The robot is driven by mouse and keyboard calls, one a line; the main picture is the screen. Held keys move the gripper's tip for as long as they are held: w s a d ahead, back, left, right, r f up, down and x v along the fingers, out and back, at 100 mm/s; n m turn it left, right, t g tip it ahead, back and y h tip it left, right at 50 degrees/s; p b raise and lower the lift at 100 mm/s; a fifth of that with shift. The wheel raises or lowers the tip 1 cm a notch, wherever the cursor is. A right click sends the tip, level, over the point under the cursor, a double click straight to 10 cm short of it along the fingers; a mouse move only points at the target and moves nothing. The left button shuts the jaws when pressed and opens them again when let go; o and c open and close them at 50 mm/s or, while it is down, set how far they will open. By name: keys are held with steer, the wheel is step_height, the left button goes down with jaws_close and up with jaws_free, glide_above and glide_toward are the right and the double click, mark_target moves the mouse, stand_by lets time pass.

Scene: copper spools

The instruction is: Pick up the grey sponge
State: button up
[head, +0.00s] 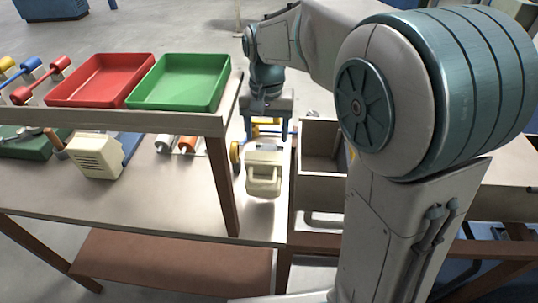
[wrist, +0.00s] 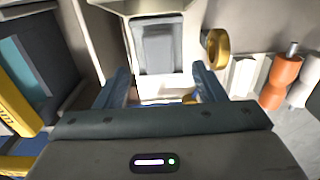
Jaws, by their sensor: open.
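A cream object (head: 263,172) with a handle-like front is just in front of the gripper in the head view. In the wrist view, a grey block-like part (wrist: 157,48) sits within a cream frame beyond the fingertips. I cannot tell whether this is the grey sponge. No other thing is clearly a grey sponge.
Green tray (head: 180,82) and red tray (head: 100,80) stand on the raised shelf. Orange spool (head: 187,145) and a cream speaker-like box (head: 96,155) are below it. A yellow ring (wrist: 217,48) is close to one finger. An open drawer (head: 322,190) is right of the gripper.

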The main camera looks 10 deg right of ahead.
mark_target(268, 147)
steer(key=shift+w+d+f, duration=0.1)
steer(key=shift+f, duration=1.4)
steer(key=shift+w+d+f, duration=0.1)
steer(key=shift+f, duration=1.4)
steer(key=c, duration=1)
